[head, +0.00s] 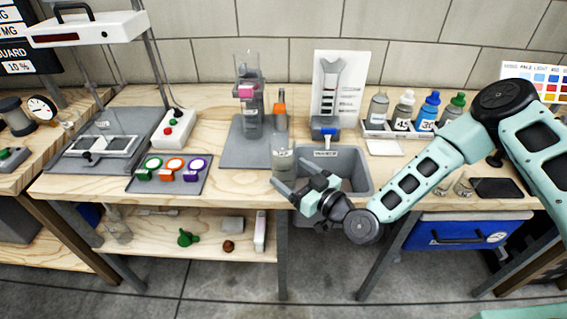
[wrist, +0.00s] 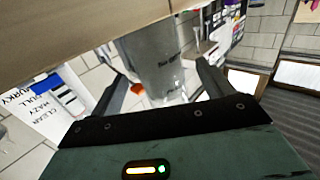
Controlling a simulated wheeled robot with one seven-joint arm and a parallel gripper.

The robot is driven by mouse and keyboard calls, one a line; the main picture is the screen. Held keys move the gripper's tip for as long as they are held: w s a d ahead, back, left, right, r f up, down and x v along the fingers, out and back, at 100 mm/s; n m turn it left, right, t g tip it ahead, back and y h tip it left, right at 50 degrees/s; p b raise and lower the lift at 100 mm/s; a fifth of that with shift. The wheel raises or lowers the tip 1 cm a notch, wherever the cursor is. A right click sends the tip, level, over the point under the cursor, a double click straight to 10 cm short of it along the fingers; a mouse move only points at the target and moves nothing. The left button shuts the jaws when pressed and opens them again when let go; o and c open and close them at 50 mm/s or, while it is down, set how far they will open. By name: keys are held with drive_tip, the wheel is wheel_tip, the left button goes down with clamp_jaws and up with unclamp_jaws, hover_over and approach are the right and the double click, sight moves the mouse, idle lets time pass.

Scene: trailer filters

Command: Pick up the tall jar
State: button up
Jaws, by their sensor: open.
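A tall clear jar (head: 282,162) with a small label stands near the front edge of the bench, just left of the sink. My gripper (head: 287,174) is open at the jar, its fingers pointing toward it. In the wrist view, the clear jar (wrist: 158,62) with dark lettering shows between the two spread fingers (wrist: 163,82). A gap shows beside each finger, and I cannot tell whether either touches the glass. The fingers and the gripper body hide part of the jar.
An orange-topped bottle (head: 280,112) stands behind the jar, beside a grey stand (head: 250,125) with a clear column. The grey sink (head: 350,165) is at right. A mat (head: 170,178) with coloured rings lies left. Several capped bottles (head: 404,108) stand at back right.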

sight(291, 173)
drive_tip(key=shift+p+x, duration=0.3)
drive_tip(key=shift+x, duration=1.6)
drive_tip(key=shift+f, duration=0.1)
drive_tip(key=c, duration=1.3)
